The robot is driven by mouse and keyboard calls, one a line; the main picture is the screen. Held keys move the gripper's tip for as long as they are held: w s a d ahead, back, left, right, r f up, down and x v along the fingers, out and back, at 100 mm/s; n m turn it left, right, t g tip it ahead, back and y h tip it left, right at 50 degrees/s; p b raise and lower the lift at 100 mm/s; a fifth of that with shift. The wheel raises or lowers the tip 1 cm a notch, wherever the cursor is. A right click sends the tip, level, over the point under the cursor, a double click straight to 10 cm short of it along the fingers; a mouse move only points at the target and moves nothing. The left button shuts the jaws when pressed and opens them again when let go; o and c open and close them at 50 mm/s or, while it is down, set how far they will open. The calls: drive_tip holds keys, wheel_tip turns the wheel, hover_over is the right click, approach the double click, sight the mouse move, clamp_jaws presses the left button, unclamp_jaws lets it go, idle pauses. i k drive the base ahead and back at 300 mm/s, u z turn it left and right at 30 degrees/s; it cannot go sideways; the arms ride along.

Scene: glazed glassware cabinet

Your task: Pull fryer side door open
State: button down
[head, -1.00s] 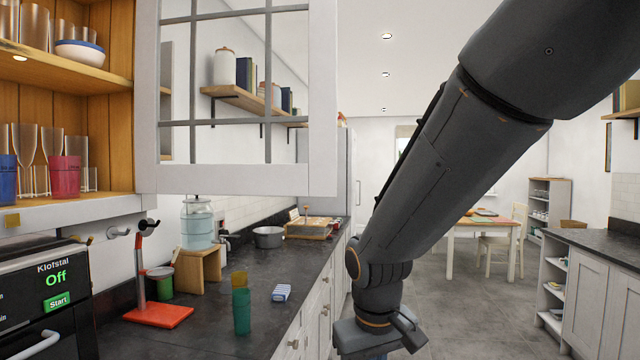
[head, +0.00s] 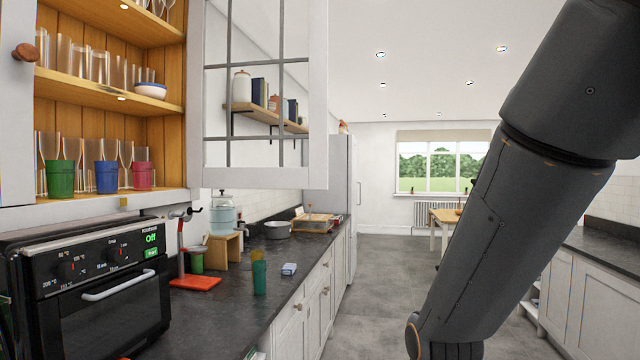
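The glazed wall cabinet (head: 150,197) hangs at the left of the head view. One glazed door (head: 316,100) with a white frame and grey bars stands swung open to the right of the shelves. A white door part (head: 17,120) with a round wooden knob (head: 25,52) shows at the left edge; its angle is unclear. Below the cabinet sits a black countertop cooker (head: 75,300) with a light bar handle (head: 118,285); its display reads "Off" and its front looks shut. My gripper is outside the view; only my dark arm shows at the right.
Green, blue and red cups (head: 107,177) and clear glasses stand on the shelves. The grey floor (head: 385,285) is open ahead.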

sight(316, 176)
drive_tip(key=z, duration=1)
drive_tip(key=i, duration=1.75)
drive_tip(key=u, duration=0.6)
